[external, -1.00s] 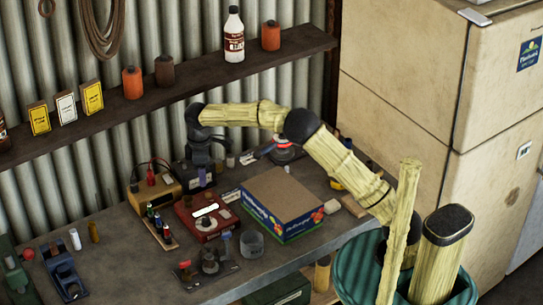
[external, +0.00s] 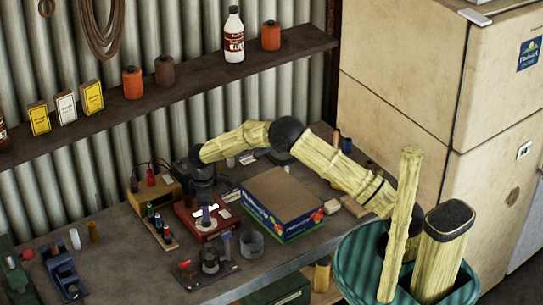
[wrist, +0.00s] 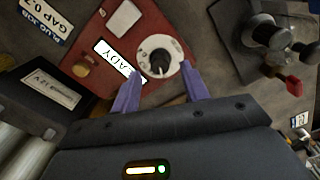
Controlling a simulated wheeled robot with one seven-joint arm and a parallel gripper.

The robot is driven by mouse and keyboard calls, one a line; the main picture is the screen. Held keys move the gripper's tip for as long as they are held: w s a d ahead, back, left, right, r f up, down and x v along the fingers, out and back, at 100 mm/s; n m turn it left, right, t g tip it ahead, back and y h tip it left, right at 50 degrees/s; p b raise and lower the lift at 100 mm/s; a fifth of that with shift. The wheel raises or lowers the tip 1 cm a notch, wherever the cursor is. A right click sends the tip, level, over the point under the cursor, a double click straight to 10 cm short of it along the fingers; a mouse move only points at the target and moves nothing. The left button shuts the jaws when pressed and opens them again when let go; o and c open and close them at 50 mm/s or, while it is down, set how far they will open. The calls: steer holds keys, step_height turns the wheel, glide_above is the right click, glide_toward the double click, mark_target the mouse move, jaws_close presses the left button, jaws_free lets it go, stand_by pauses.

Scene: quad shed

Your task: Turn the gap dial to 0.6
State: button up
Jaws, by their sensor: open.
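The gap dial (wrist: 160,56) is a round white disc with a black knob (wrist: 159,63) at its centre, set on a red box (wrist: 90,30). I cannot read the dial's marks or its setting. A lit display (wrist: 119,61) beside the dial shows letters ending in "ADY". My gripper (wrist: 161,72) is open, its two purple fingers at the dial's near side, one on each side of the knob. I cannot tell whether they touch it. In the external view, my gripper (external: 206,214) points down over the red box (external: 190,227), hiding the dial.
A card (wrist: 45,20) reading "GAP 0." is partly cut off. A metal device with a red-tipped handle (wrist: 292,86) lies to the right.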

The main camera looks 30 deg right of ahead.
steer(key=shift+f, duration=1.4)
jaws_close()
steer(key=c, duration=1)
jaws_free()
